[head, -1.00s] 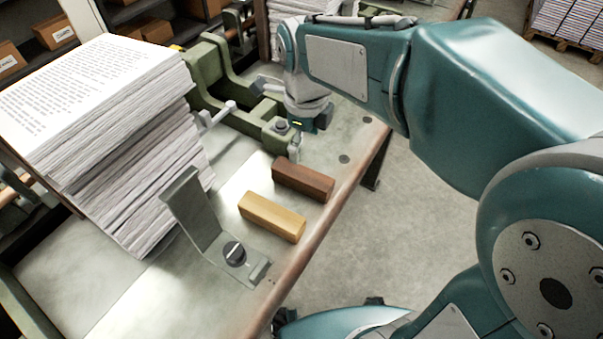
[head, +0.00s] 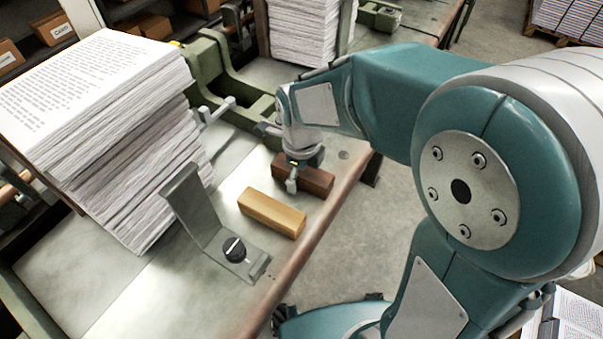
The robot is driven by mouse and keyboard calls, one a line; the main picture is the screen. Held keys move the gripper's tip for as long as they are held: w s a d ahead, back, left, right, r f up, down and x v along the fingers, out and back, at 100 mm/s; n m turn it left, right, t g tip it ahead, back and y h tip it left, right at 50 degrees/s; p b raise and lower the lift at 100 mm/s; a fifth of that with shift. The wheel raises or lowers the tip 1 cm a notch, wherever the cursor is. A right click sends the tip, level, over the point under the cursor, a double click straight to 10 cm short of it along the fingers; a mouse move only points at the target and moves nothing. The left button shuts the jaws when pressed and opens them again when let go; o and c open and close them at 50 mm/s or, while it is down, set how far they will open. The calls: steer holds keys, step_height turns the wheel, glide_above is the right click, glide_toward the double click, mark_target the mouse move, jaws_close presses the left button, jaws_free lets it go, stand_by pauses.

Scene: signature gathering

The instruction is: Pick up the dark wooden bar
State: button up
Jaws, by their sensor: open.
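The dark wooden bar (head: 318,182) lies on the workbench near its right edge, in the head view. A light wooden bar (head: 271,213) lies beside it, nearer to me and a little to the left. My gripper (head: 292,186) is open and points down at the dark bar. It covers the bar's middle and left part. I cannot tell whether the fingers are around the bar or only above it, or whether they touch it.
A tall stack of printed sheets (head: 110,130) stands on the left. A grey metal angle bracket (head: 195,210) with a black knob stands left of the light bar. A green clamp frame (head: 215,75) is behind. The bench edge (head: 300,262) drops to the floor at right.

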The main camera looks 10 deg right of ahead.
steer(key=c, duration=1.2)
steer(key=shift+c, duration=0.2)
steer(key=shift+r, duration=0.1)
